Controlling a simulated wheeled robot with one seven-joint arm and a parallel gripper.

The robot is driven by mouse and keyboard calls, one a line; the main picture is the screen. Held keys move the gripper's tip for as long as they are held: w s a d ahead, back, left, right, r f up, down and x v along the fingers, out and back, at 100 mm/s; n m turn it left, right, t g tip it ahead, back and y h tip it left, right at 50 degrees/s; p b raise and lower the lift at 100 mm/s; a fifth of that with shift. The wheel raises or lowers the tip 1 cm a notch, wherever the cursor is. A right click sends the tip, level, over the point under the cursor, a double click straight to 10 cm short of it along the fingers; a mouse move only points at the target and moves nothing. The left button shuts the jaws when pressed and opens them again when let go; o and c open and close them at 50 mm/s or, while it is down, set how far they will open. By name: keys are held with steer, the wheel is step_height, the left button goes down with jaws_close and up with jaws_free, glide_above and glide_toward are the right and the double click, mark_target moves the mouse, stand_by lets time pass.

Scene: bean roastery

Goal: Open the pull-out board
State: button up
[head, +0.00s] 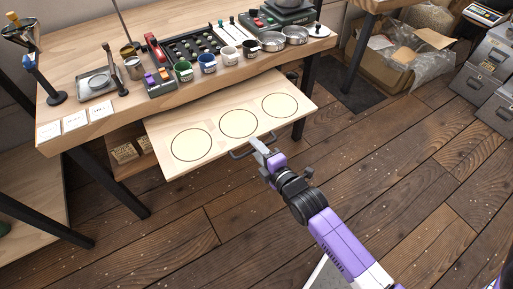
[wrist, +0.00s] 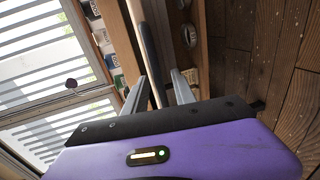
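The pull-out board (head: 215,142) is light wood with three outlined circles. It is drawn well out from under the workbench top in the head view, and its edge (wrist: 160,45) shows in the wrist view. A dark grey bar handle (head: 239,155) is on its front edge; it appears as a dark bar (wrist: 149,58) in the wrist view. My gripper (head: 260,146) is at the handle. In the wrist view its two fingers (wrist: 159,92) stand apart, one on each side of the bar, with gaps visible. Contact is hard to judge.
The workbench (head: 100,122) carries cups, pans, a scale, cards and a dark sorting tray above the board. A shelf with small packets (head: 124,152) is beneath. A cardboard box (head: 385,68) and grey drawers (head: 487,55) stand at the right. The wooden floor in front is clear.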

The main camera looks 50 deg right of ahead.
steer(key=v, duration=0.7)
steer(key=shift+s+a+p, duration=0.15)
steer(key=shift+s+p, duration=0.1)
steer(key=shift+p, duration=0.15)
steer(key=shift+r, duration=0.1)
steer(key=s+a+r+m+y+p, duration=0.2)
steer(key=s+a+r+m+p, duration=0.3)
steer(key=s+r, duration=0.5)
steer(key=s+a+r+m+y+p, duration=0.3)
steer(key=s+a+r+m+p, duration=0.2)
steer(key=s+a+r+m, duration=0.4)
step_height(320, 180, up, 4)
steer(key=shift+s+a+r+p, duration=0.2)
steer(key=shift+s+a+p, duration=0.25)
steer(key=shift+a, duration=0.3)
